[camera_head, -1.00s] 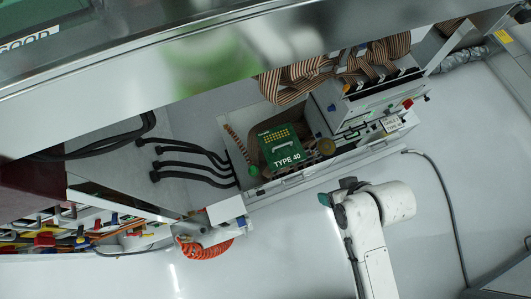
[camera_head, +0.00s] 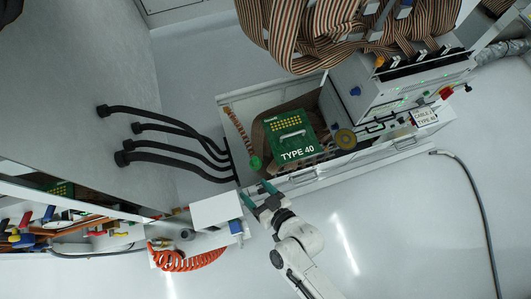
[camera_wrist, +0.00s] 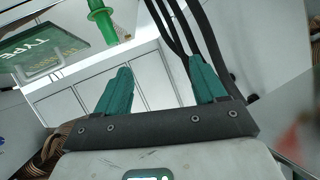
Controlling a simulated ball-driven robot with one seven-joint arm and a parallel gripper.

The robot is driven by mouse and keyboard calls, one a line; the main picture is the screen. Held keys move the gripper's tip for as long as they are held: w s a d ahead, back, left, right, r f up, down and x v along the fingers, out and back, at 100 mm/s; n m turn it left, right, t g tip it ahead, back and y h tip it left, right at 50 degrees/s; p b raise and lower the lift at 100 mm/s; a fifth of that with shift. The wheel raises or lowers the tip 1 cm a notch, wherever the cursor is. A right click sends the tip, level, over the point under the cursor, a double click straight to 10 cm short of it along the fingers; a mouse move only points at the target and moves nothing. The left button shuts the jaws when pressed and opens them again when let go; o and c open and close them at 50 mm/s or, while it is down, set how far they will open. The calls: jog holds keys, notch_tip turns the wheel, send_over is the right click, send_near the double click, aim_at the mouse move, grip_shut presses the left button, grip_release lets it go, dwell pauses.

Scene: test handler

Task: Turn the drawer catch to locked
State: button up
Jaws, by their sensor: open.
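An open white drawer or tray (camera_head: 226,108) stands in the middle of the head view, with a green TYPE 40 box (camera_head: 290,138) inside. Its white front also shows in the wrist view (camera_wrist: 95,75). I cannot make out the drawer catch or its position for certain. A round brass-coloured disc (camera_head: 345,139) sits right of the green box. My gripper (camera_head: 257,193) is open and empty, near the tray's lower left corner. In the wrist view its green fingers (camera_wrist: 160,66) are spread apart, with white panels behind them and nothing between them.
Black hoses (camera_head: 175,150) run to the tray's left end. A green-handled tool (camera_head: 255,162) stands by the box. Striped ribbon cables (camera_head: 310,35) hang above. A white block (camera_head: 216,210) and coiled orange hose (camera_head: 190,261) lie left of my gripper.

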jog(key=s+f+t+b, duration=0.35)
jog(key=f+b, duration=0.35)
jog(key=f, duration=0.5)
jog(key=m+t+h+b, duration=0.2)
jog(key=t+h+b, duration=0.15)
jog(key=b, duration=0.35)
send_near(263, 190)
jog(key=b+x, duration=0.2)
jog(key=x, duration=0.5)
jog(key=shift+b, duration=0.3)
jog(key=shift+w, duration=0.15)
jog(key=shift+c, duration=0.3)
jog(key=shift+f, duration=0.1)
jog(key=c, duration=1)
